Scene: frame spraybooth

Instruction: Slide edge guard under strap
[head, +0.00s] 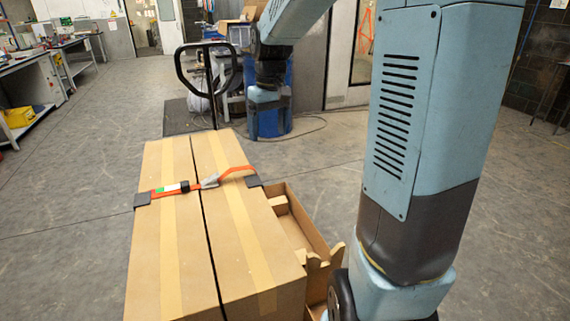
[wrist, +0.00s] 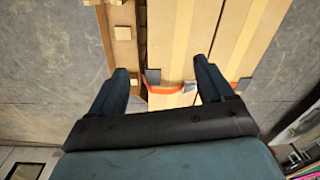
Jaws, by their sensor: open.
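An orange strap (head: 237,170) with a grey buckle (head: 210,181) crosses two taped cartons (head: 180,250); it also shows in the wrist view (wrist: 170,91). A dark grey edge guard (head: 254,181) sits at the right carton edge, beside the strap on its near side. The same guard shows in the wrist view (wrist: 153,77), between my fingers. I cannot tell if the strap touches it. Another dark guard (head: 142,200) sits at the left edge, at the strap's left end. My gripper (wrist: 161,66) is open and empty above the cartons' far end; one finger hides part of the strap.
An open carton (head: 303,225) with wooden pieces stands against the right side of the cartons. A pallet jack handle (head: 206,72) rises behind them. A blue barrel (head: 288,122) stands farther back, partly behind my arm. The floor to the left is clear; workbenches (head: 35,75) line the far left.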

